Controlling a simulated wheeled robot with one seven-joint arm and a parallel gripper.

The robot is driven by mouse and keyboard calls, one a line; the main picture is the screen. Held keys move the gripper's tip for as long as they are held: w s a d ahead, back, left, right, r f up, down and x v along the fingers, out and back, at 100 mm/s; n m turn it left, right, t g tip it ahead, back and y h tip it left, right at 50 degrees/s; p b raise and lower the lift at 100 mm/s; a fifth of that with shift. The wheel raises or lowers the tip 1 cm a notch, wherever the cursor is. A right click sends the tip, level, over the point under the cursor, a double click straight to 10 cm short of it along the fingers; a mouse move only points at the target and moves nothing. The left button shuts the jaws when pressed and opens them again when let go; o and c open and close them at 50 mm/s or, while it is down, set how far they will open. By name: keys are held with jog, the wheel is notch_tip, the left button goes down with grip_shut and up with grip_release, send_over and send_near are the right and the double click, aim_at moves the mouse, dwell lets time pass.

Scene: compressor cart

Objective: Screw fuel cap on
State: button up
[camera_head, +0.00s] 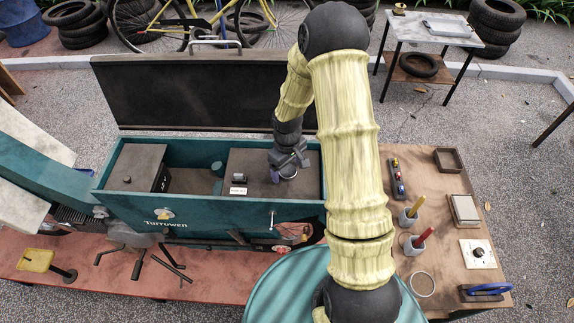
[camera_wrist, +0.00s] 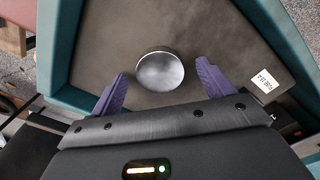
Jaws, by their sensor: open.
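A round, silver-grey piece with a rim (camera_wrist: 160,72) sits on the dark tank top (camera_wrist: 110,40) inside the teal cart. I cannot tell whether it is the fuel cap or the filler opening. My gripper (camera_wrist: 165,85) is open, its purple fingers apart on either side of this piece and just short of it in the wrist view. In the head view my gripper (camera_head: 287,172) is low over the right part of the cart, with the round piece partly hidden by the fingers. A small grey cylinder (camera_head: 238,178) stands to its left, behind a white label (camera_head: 238,191).
The cart's teal walls (camera_head: 180,212) surround the tank, and its dark lid (camera_head: 190,90) stands open behind. A wooden bench (camera_head: 440,200) on the right holds several tools and cups. A red bench (camera_head: 130,275) in front holds metal tools. A round teal surface (camera_head: 262,300) lies near my arm.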

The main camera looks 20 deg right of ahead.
jog(key=shift+c, duration=0.2)
jog(key=c, duration=1.1)
jog(key=m, duration=0.3)
jog(key=shift+b, duration=0.4)
jog(key=shift+m, duration=0.3)
jog(key=shift+f+m, duration=0.1)
jog(key=shift+m, duration=1.4)
jog(key=shift+b, duration=0.3)
jog(key=m, duration=0.3)
